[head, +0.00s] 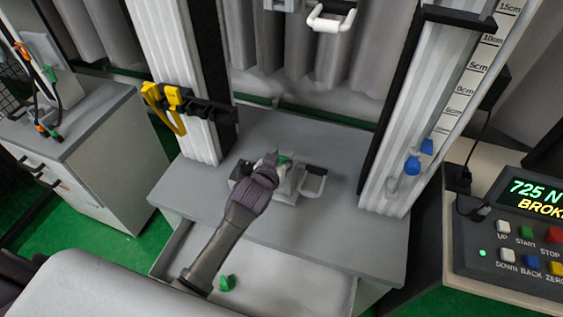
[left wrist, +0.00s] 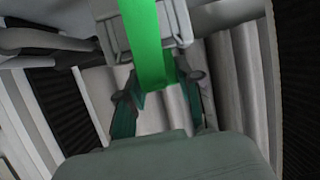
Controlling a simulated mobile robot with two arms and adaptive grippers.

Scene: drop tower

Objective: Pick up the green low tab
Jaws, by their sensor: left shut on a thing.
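A green low tab (head: 284,159) shows as a small bit at the grey fixture (head: 291,184) on the worktop. In the left wrist view it is a long bright green strip (left wrist: 147,45) running down from the top edge to between my fingers. My left gripper (head: 271,164) reaches over the worktop, and it also shows in the left wrist view (left wrist: 160,84). It is shut on the green tab's lower end. In the head view my gripper hides part of the tab and the fixture. My right gripper is in neither view.
Pale columns stand on both sides; yellow clips (head: 172,97) hang on the left one, blue clips (head: 413,165) on the right. A control panel (head: 515,240) is at the right.

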